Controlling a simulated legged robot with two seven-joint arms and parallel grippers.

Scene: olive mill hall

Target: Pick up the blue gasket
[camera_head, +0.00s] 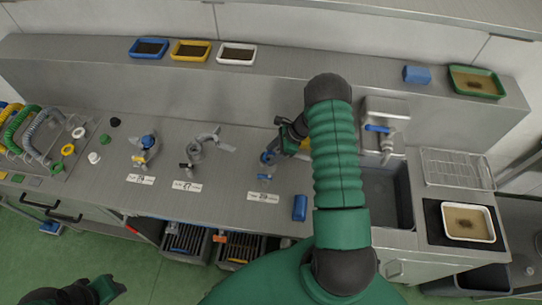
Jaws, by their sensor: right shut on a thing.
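My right gripper (277,149) reaches down over the steel bench at the valve behind the right label card. It is shut on a small blue thing (267,157), which looks like the blue gasket; the fingers partly cover it. I cannot tell whether it touches the valve below. A blue valve handle (264,177) shows just under it. A white ring (78,132) and a yellow ring (68,149) lie at the bench's left. My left gripper (78,292) is at the lower left, over the floor and away from the bench; its fingers are not clear.
Two more valves, one with a blue top (147,142) and one grey (196,150), stand to the left. A blue block (300,207) lies near the front edge. The sink (384,197) is right of my arm. Trays, including a yellow one (190,57), line the back ledge.

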